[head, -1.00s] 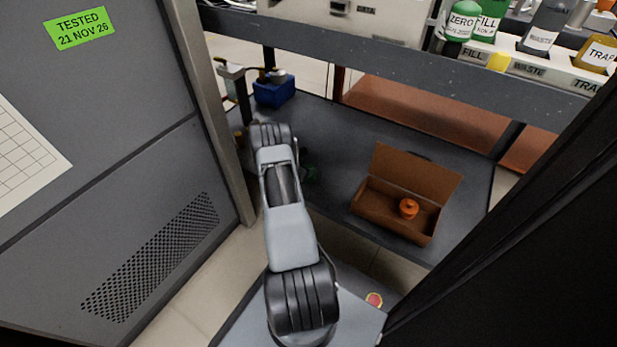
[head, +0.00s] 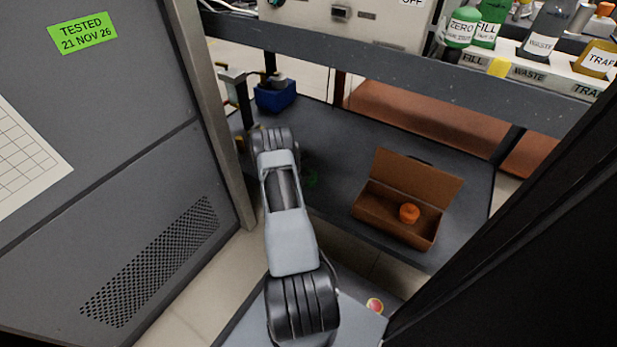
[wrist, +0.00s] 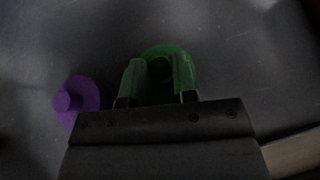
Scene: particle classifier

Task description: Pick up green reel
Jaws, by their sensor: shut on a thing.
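The green reel (wrist: 168,50) is in the wrist view, a round green disc with a darker hub, low against the dark grey surface. My gripper (wrist: 158,64) is shut on the green reel, with one finger on each side of its hub. Part of the reel is hidden by the fingers and the gripper body.
A purple reel (wrist: 76,100) lies just left of my gripper. On the dark shelf (head: 335,150) stand an open brown box (head: 453,186) holding an orange reel (head: 409,213), and a blue bin (head: 275,97). A grey cabinet stands left; a beam crosses above the shelf.

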